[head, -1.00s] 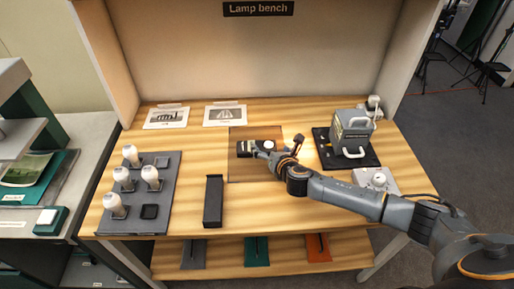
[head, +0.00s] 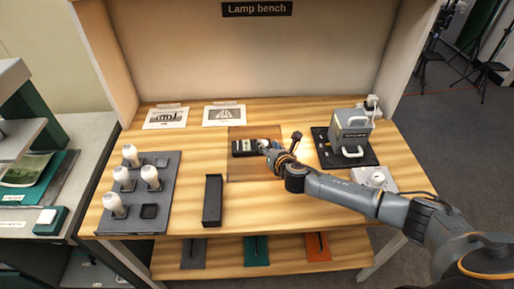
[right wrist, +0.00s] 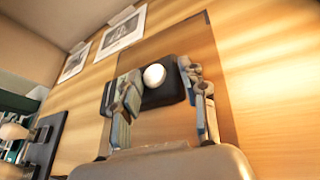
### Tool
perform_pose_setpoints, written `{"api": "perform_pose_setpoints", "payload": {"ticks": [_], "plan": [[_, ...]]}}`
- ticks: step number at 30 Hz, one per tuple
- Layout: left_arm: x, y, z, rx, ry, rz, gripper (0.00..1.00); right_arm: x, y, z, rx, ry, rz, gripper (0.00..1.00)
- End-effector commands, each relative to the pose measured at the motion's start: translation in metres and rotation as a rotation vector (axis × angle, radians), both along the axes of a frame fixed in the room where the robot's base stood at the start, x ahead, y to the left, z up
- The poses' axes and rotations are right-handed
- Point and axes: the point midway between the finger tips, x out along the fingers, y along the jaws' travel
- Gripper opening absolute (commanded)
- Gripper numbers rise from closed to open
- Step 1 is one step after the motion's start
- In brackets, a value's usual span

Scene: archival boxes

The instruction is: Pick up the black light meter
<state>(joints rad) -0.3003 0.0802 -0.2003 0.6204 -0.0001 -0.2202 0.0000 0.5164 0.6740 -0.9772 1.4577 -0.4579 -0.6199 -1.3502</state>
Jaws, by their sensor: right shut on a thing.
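The black light meter (head: 243,148) with its white dome (head: 264,143) is at the brown mat (head: 236,174) in the middle of the lamp bench. My right gripper (head: 268,150) reaches in from the right and is shut on the meter. In the right wrist view the meter (right wrist: 177,88) sits between the two fingers (right wrist: 165,96), with the white dome facing the camera. I cannot tell whether the meter touches the mat or is slightly above it. My left gripper is not in view.
A grey rack (head: 130,203) with several white bulbs stands at left. A grey box with handles (head: 349,134) stands on a black pad at right, near a white block (head: 380,185). Two picture cards lie behind.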

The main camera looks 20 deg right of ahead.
Motion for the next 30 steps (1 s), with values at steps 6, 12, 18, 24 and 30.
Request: {"api": "perform_pose_setpoints", "payload": {"ticks": [6, 12, 18, 24, 30], "plan": [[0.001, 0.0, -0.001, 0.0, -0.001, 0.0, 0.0, -0.005, 0.001, -0.008, -0.002, 0.017, 0.003, 0.0], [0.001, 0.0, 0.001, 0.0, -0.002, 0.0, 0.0, -0.004, 0.001, 0.01, -0.002, 0.014, 0.004, 0.0], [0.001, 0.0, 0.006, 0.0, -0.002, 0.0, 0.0, -0.024, 0.008, 0.052, 0.001, 0.009, 0.007, 0.0], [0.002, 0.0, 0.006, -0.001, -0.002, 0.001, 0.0, -0.063, 0.018, 0.09, 0.0, 0.01, 0.006, 0.0], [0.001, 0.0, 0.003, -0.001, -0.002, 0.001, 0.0, -0.104, 0.03, 0.109, 0.0, 0.007, 0.005, 0.0]]}}
